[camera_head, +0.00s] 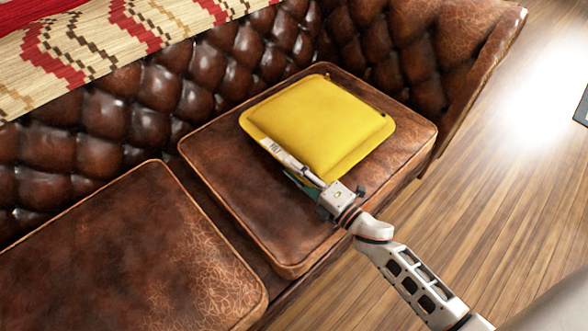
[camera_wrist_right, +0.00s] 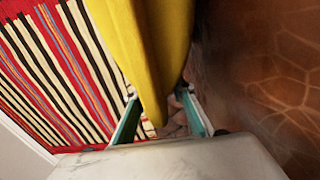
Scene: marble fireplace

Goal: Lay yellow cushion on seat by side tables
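The yellow cushion (camera_head: 325,122) lies on the right seat pad (camera_head: 240,195) of a brown leather sofa, close to the backrest and right armrest. My right gripper (camera_head: 289,165) is at the cushion's near left edge, low over the seat. In the right wrist view, a fold of the yellow cushion (camera_wrist_right: 152,50) sits between the two teal fingers of the right gripper (camera_wrist_right: 158,103), and both fingertips press close against it. The contact faces are partly hidden by the cloth. My left gripper is out of view. No side table can be made out clearly.
A left seat pad (camera_head: 130,250) is bare. A patterned red and cream blanket (camera_head: 110,40) lies along the backrest top. The right armrest (camera_head: 470,50) stands high beside the cushion. Open wooden floor (camera_head: 470,170) lies to the right, with a dark object (camera_head: 582,106) cut off at the edge.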

